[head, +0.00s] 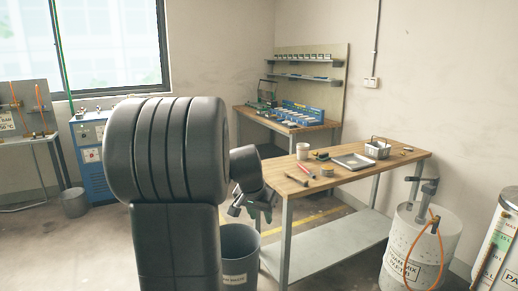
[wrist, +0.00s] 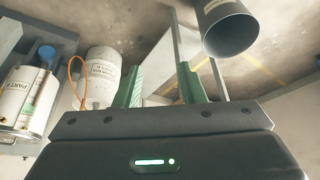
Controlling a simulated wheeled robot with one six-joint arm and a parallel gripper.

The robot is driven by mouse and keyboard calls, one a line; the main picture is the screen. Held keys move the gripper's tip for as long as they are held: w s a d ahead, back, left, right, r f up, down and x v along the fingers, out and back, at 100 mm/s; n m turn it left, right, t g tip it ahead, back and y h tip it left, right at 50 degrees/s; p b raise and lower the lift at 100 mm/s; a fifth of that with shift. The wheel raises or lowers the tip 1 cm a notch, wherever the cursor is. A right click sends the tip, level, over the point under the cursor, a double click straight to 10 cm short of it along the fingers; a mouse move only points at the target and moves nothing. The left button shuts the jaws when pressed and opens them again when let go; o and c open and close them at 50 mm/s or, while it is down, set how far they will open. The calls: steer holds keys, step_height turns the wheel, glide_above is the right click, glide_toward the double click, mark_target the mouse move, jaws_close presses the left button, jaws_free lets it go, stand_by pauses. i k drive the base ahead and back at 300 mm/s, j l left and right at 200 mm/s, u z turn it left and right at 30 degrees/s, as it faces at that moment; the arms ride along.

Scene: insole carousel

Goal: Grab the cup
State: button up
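A small pale cup (head: 302,151) stands upright near the back left of the wooden-topped workbench (head: 350,172). My gripper (head: 262,211) is at the bench's left end, lower than the top and apart from the cup. In the wrist view my gripper (wrist: 158,80) has its two green fingers spread with nothing between them. The cup does not show in the wrist view. Part of my gripper is hidden behind my arm in the head view.
A grey bin (head: 238,256) stands on the floor below my gripper. A white drum (head: 418,248) stands to the right.

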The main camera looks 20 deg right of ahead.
mark_target(302, 148)
steer(key=i+l+u, duration=0.1)
steer(key=l, duration=0.3)
steer(key=i+l+u, duration=0.15)
steer(key=i+l, duration=0.15)
steer(key=i+l+u, duration=0.1)
steer(key=l, duration=0.4)
steer(key=i+l+u, duration=0.15)
steer(key=l, duration=0.3)
steer(key=i+l+u, duration=0.1)
steer(key=l, duration=0.3)
steer(key=i+l+u, duration=0.15)
steer(key=l, duration=0.35)
steer(key=i+l, duration=0.1)
steer(key=l, duration=0.3)
steer(key=i+l, duration=0.1)
steer(key=l, duration=0.3)
steer(key=i+l, duration=0.1)
steer(key=l, duration=0.3)
steer(key=i+l, duration=0.1)
steer(key=l, duration=0.3)
steer(key=i+l, duration=0.1)
steer(key=l, duration=0.3)
